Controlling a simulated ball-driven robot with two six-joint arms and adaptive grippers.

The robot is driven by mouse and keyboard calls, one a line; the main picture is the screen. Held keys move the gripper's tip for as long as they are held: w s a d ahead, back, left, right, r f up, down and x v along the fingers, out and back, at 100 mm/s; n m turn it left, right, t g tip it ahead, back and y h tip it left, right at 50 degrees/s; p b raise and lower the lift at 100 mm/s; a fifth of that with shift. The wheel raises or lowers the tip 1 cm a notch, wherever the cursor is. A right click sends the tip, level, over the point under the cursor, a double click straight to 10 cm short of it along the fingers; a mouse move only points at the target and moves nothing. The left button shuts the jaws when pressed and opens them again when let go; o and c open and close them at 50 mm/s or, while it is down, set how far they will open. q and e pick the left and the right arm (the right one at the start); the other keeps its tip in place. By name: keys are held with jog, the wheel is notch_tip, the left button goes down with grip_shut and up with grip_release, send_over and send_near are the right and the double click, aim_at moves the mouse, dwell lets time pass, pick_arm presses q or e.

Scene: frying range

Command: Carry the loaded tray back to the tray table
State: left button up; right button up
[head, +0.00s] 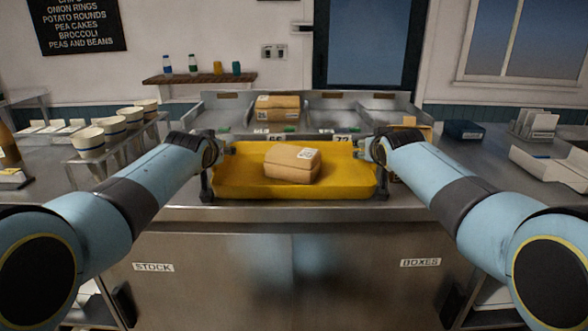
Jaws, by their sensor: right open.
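The yellow tray (235,185) is in the middle of the head view, level, at the front of the steel counter. It appears to rest on the counter.
Several cups (88,142) stand on the left. A dark blue box (464,130) and white trays (550,170) are on the right. Cupboard doors (225,260) are below the counter.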

pick_arm(q)
grip_shut()
pick_arm(e)
grip_shut()
pick_arm(q)
jog(key=shift+r, duration=0.1)
